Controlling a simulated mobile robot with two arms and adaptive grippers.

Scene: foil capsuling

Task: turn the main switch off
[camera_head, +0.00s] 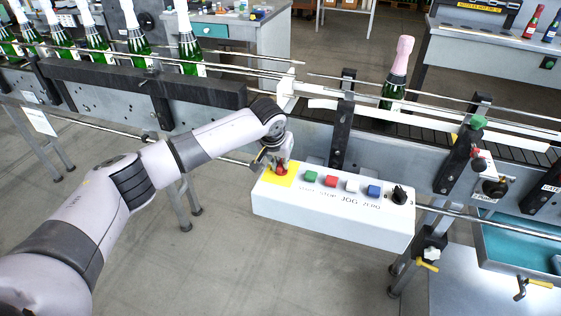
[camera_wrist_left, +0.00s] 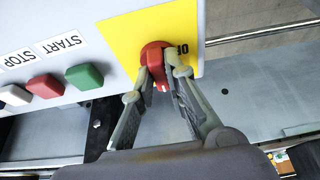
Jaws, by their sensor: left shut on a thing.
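The main switch (camera_head: 281,170) is a red knob on a yellow plate at the left end of the white control box (camera_head: 330,222). In the left wrist view the red switch (camera_wrist_left: 155,52) sits on its yellow plate, with part of a black marking showing beside it. My left gripper (camera_wrist_left: 158,72) is shut on the red knob, one finger on each side of it. In the head view my left gripper (camera_head: 277,160) reaches the knob from behind the box's left end, and its fingers partly cover the knob. My right gripper is in neither view.
Green, red, white and blue buttons (camera_head: 373,191) and a black knob (camera_head: 399,194) line the box. A conveyor (camera_head: 450,140) with green bottles (camera_head: 188,45) runs behind it. A rail and posts stand close by. Open floor (camera_head: 300,285) lies in front.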

